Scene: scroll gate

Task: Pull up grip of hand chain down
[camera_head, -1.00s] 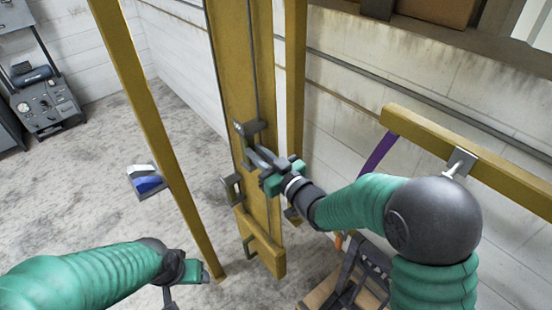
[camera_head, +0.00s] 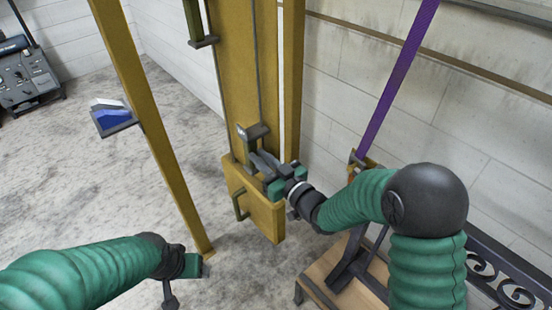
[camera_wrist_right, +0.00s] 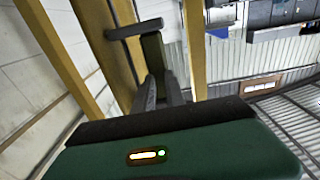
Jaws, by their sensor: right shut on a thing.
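A yellow post (camera_head: 240,80) carries a hand chain as thin dark vertical lines with two grips. The right-hand grip (camera_head: 252,132), a dark piece with a crossbar, is low on the post, just above the yellow box at its foot. My right gripper (camera_head: 262,158) is shut on this grip. In the right wrist view the grip (camera_wrist_right: 153,55) rises between the fingers, its crossbar beyond the fingertips. The other grip (camera_head: 195,25), dark green with a grey crossbar, is high on the post's left side. My left gripper (camera_head: 192,266) is at lower left, away from the chain; its fingers are unclear.
A yellow box (camera_head: 262,212) with a handle (camera_head: 240,204) is at the post's foot. A slanted yellow beam (camera_head: 150,110) with a blue-and-white piece (camera_head: 113,118) stands left. A purple strap (camera_head: 400,75) hangs right. A wooden seat (camera_head: 325,275) is at lower right.

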